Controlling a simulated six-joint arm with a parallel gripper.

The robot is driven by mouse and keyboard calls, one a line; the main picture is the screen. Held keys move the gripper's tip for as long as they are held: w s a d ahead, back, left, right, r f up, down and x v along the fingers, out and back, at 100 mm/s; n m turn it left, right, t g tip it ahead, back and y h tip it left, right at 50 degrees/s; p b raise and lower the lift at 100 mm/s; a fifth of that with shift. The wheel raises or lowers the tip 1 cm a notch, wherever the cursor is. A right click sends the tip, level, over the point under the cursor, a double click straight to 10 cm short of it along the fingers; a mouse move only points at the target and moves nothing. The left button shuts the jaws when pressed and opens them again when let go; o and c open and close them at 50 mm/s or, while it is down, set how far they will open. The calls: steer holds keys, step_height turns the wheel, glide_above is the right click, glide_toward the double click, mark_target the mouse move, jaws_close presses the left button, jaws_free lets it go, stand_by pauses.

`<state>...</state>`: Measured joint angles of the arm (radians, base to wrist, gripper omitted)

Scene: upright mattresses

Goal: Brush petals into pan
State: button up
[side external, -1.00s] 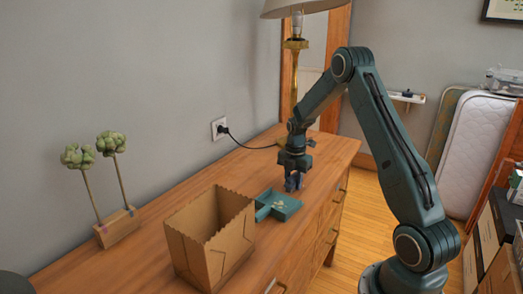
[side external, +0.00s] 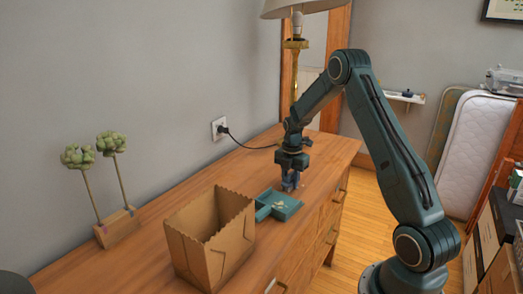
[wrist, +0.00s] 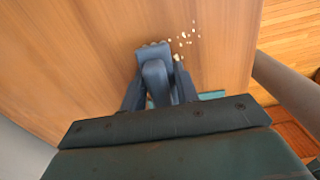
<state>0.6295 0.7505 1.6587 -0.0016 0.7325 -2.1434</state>
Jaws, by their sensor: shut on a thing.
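My gripper (side external: 291,171) points down over the dresser top and is shut on a blue-grey brush (side external: 291,182). The brush also shows between the fingers in the wrist view (wrist: 155,78), with its bristle end low at the wood. A teal dustpan (side external: 280,206) lies on the dresser just in front of the brush, with some pale petals in it. In the wrist view more pale petals (wrist: 183,42) lie scattered on the wood beside the brush. Only a teal edge of the pan (wrist: 212,95) shows there; my gripper hides the rest.
An open brown cardboard box (side external: 210,240) stands left of the pan on the dresser (side external: 145,250). A wooden stand with two green tufted stems (side external: 117,228) is at the far left. A brass lamp (side external: 294,80) stands behind my gripper, its cord running to a wall socket.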

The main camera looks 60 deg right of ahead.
mark_target(299, 188)
steer(key=shift+s+d+r, duration=0.1)
steer(key=shift+s+d, duration=0.15)
steer(key=shift+s, duration=0.45)
steer(key=shift+s+d, duration=0.25)
steer(key=shift+s, duration=0.45)
steer(key=shift+d, duration=0.25)
steer(key=shift+d, duration=0.65)
steer(key=shift+a, duration=0.1)
steer(key=shift+a+f, duration=0.25)
steer(key=shift+a, duration=0.6)
steer(key=shift+d, duration=0.15)
